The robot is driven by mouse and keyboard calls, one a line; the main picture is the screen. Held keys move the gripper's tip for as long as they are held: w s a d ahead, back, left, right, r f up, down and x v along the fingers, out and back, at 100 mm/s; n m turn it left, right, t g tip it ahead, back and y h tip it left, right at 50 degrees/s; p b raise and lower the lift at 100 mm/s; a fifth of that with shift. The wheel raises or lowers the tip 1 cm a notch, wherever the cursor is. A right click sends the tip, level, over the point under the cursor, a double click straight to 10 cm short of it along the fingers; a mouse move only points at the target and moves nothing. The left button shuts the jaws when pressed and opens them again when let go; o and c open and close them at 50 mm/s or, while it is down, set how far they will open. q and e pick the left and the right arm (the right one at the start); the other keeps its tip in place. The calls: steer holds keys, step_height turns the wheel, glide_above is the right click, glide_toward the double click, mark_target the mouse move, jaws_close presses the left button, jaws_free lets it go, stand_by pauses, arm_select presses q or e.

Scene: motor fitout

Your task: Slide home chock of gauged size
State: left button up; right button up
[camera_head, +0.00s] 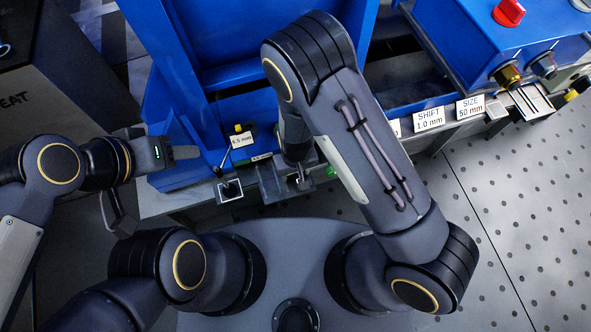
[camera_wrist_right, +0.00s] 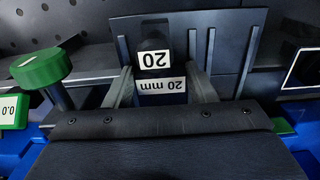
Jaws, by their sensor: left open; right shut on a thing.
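In the right wrist view, my right gripper (camera_wrist_right: 163,75) is shut on a dark chock (camera_wrist_right: 152,40) whose white label reads 20, upside down. A white 20 mm label (camera_wrist_right: 162,86) shows between the fingers; I cannot tell what it is fixed to. A dark slotted plate (camera_wrist_right: 240,60) stands around and behind the chock. Whether the chock rests in it or is lifted, I cannot tell. In the head view my right gripper (camera_head: 299,176) points down at the grey holder row, partly hidden by my arm. My left gripper (camera_head: 182,154) is open and empty beside the blue frame.
A yellow-topped item with a 6.5 mm tag (camera_head: 241,139) stands left of my right gripper. A green knob (camera_wrist_right: 42,68) is close by in the wrist view. The blue control box (camera_head: 460,35) has a red knob, with SHIFT 1.0 mm and SIZE 50 mm labels (camera_head: 470,107) below.

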steer(key=o, duration=1.4)
step_height(320, 180, up, 7)
steer(key=p, duration=0.2)
steer(key=shift+p, duration=0.35)
steer(key=shift+r, duration=0.4)
steer(key=shift+r, duration=0.1)
